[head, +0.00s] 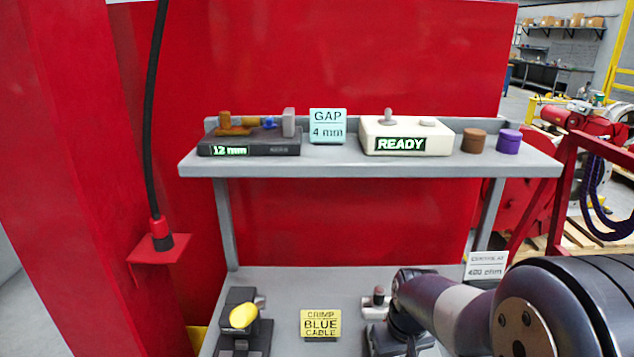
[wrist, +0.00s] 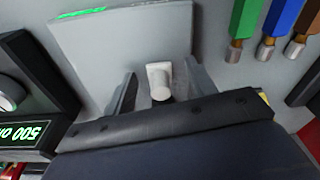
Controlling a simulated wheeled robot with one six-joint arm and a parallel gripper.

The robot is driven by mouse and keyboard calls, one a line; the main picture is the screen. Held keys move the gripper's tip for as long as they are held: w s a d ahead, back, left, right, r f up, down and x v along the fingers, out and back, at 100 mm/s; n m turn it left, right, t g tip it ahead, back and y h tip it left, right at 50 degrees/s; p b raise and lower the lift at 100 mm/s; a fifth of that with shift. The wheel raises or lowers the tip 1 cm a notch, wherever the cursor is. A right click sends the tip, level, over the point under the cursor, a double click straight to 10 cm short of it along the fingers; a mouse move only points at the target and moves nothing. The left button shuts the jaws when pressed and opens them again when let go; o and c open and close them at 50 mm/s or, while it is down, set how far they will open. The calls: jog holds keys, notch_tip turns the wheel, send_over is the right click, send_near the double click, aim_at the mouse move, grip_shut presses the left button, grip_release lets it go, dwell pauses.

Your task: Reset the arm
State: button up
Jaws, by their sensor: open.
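In the wrist view, my gripper (wrist: 160,94) is open, with one grey finger on each side of a small pale knob (wrist: 159,82). The knob stands on a grey device (wrist: 115,50) with a green display strip at its edge. A gap shows between the knob and each finger; I cannot tell the height of the fingertips over it. In the head view, my arm reaches in from the lower right over the lower bench (head: 285,285), and my fingertips cannot be made out there.
Green (wrist: 245,20), blue (wrist: 278,20) and brown (wrist: 302,28) cable ends lie at the wrist view's right. A dark meter (wrist: 30,130) stands left. In the head view, a shelf (head: 330,165) carries a READY box (head: 407,135) and a GAP 4 mm sign (head: 328,126).

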jog(key=shift+s+r, duration=0.1)
jog(key=shift+s, duration=0.9)
jog(key=w, duration=0.1)
jog(key=w+r, duration=0.1)
jog(key=w, duration=0.1)
jog(key=shift+w+r, duration=0.1)
jog(key=shift+w, duration=0.15)
notch_tip(320, 180, up, 9)
jog(key=s, duration=0.1)
jog(key=shift+s+d+f+p, duration=0.15)
jog(key=shift+s+f+p, duration=0.05)
jog(key=shift+s+p, duration=0.1)
jog(key=shift+f, duration=0.15)
